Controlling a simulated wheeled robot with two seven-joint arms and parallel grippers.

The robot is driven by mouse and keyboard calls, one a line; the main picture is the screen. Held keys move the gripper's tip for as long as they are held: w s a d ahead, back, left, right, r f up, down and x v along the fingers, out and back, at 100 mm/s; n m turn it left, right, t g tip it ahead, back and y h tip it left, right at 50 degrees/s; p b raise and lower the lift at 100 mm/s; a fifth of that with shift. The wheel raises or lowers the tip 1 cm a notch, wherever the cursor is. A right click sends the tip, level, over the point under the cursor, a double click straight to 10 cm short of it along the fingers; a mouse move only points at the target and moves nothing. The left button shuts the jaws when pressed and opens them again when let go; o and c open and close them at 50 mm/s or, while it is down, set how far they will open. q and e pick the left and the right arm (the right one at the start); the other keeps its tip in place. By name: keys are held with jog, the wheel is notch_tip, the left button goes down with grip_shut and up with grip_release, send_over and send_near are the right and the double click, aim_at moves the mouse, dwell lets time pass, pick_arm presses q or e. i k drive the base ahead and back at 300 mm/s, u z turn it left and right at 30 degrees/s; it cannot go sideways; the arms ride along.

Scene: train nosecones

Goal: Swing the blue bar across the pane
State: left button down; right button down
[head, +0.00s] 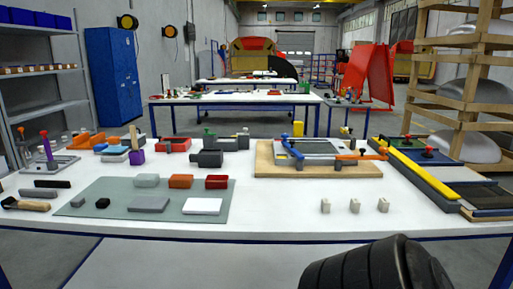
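The blue bar (292,149) is a short arm at the left edge of a framed pane (320,147). It runs along that edge rather than across the middle, as far as I can tell at this size. The pane is grey and lies in a dark frame on a tan wooden board (264,172), right of the table's centre. An orange bar (361,157) with dark knobs sits at the pane's right edge. Neither gripper shows; only a black ribbed part, apparently of my own arm, shows at the bottom right.
A long yellow bar (412,170) lies beside trays on the right. Three small pale blocks (354,206) stand near the front edge. A grey-green mat (120,190) with several blocks lies at left. A yellow upright piece (298,128) stands behind the board. White tabletop (275,218) is clear at front centre.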

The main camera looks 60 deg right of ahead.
aim_at(292, 146)
jog(key=z, duration=0.5)
jog(key=i, duration=1)
jog(key=z, duration=0.8)
